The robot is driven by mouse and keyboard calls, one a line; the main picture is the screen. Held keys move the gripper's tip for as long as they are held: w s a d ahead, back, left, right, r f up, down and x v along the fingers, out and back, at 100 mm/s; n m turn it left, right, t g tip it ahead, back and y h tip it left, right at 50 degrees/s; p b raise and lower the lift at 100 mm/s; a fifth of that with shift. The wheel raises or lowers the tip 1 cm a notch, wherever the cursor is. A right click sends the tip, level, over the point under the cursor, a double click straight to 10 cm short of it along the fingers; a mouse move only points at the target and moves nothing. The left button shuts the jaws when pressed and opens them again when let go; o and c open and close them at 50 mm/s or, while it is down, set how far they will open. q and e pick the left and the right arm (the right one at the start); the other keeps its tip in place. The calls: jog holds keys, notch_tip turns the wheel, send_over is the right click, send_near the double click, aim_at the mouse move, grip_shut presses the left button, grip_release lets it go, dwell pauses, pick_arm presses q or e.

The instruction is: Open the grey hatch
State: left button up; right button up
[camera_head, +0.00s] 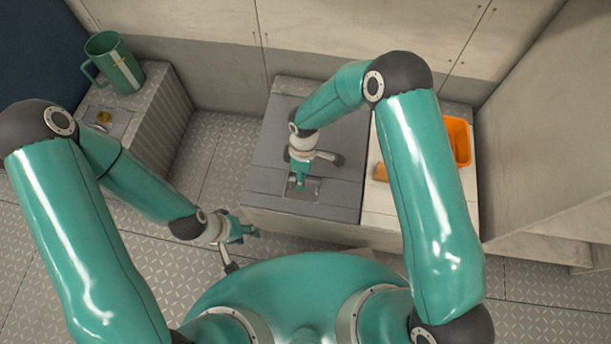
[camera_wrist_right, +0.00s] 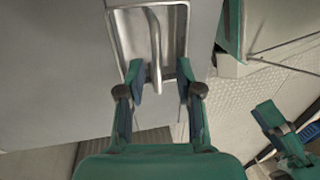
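The grey hatch (camera_head: 265,165) is a flat grey lid on the low locker in the middle of the head view. It lies closed. A recessed metal handle (camera_wrist_right: 154,50) is set near its front edge. My right gripper (camera_head: 300,186) is above this handle, pointing down. In the right wrist view its two fingers (camera_wrist_right: 161,80) are spread, one on each side of the handle's bar, with gaps visible. My left gripper (camera_head: 248,232) is left of the hatch's front corner, away from it. Its finger opening is unclear.
A white surface (camera_head: 380,205) with an orange container (camera_head: 458,140) adjoins the hatch on the right, partly behind my right arm. A green mug (camera_head: 116,64) stands on a grey box (camera_head: 165,120) at the left. Walls close off the back and right. Patterned floor (camera_head: 205,155) is clear between the boxes.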

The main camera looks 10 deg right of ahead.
grip_shut()
jog(key=shift+s, duration=0.1)
